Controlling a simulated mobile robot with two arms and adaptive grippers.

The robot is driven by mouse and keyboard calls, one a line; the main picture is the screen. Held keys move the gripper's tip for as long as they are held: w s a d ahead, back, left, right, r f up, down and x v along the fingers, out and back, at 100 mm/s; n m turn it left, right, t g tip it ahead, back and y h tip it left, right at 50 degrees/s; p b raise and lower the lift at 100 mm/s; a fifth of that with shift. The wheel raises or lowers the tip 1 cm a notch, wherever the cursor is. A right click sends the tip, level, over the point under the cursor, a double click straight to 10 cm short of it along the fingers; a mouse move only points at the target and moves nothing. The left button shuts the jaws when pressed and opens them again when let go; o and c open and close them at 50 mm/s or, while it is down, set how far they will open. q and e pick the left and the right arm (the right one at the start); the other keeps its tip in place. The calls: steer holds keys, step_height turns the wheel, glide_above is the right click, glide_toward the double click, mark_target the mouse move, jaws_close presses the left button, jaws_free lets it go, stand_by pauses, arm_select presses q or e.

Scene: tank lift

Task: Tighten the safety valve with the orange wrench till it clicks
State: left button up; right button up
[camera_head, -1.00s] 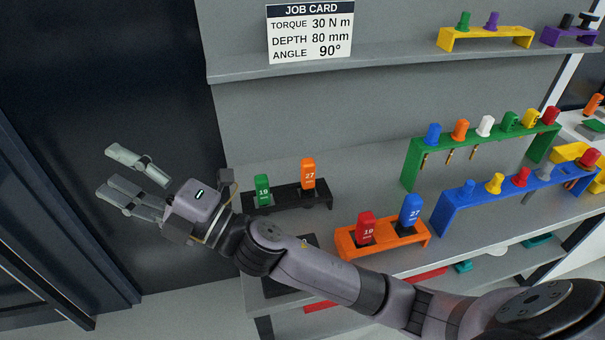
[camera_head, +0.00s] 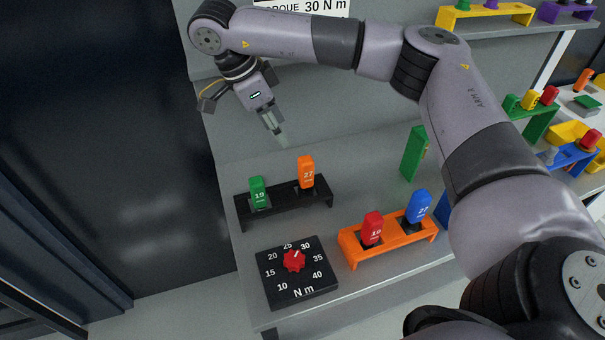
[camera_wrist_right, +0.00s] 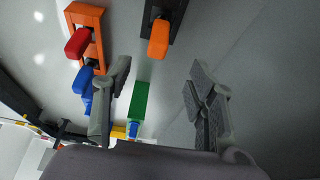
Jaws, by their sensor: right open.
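The orange wrench (camera_head: 306,172), its handle marked 27, stands upright in the black rack (camera_head: 284,208) beside a green tool (camera_head: 258,193) marked 19. My right gripper (camera_head: 274,130) hangs pointing down above and slightly left of the orange wrench, apart from it. In the right wrist view the gripper (camera_wrist_right: 160,72) is open and empty, with the orange wrench (camera_wrist_right: 158,40) ahead in its black rack (camera_wrist_right: 168,14). My left gripper is not in view. I cannot see the safety valve in these views.
A dial box (camera_head: 296,290) with a red knob (camera_head: 294,261) sits near the shelf's front edge. An orange rack (camera_head: 387,245) holds red and blue tools to the right. A green rack (camera_head: 413,153) is partly hidden by my right arm. The job card (camera_head: 318,8) is partly covered.

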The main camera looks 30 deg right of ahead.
mark_target(302, 160)
steer(key=p+x, duration=0.1)
steer(key=x, duration=0.3)
steer(key=p+x, duration=0.1)
steer(key=x, duration=0.2)
steer(key=d+p+x, duration=0.1)
steer(key=x, duration=0.3)
steer(key=shift+s+d+f, duration=0.15)
steer(key=shift+d+f+p, duration=0.15)
steer(key=shift+p, duration=0.15)
steer(key=p+x, duration=0.1)
steer(key=x, duration=0.1)
steer(key=p+x, duration=0.1)
steer(key=x, duration=0.2)
steer(key=shift+s+d, duration=0.15)
steer(key=shift+d, duration=0.15)
steer(key=shift+a, duration=0.1)
steer(key=shift+c, duration=0.4)
jaws_close()
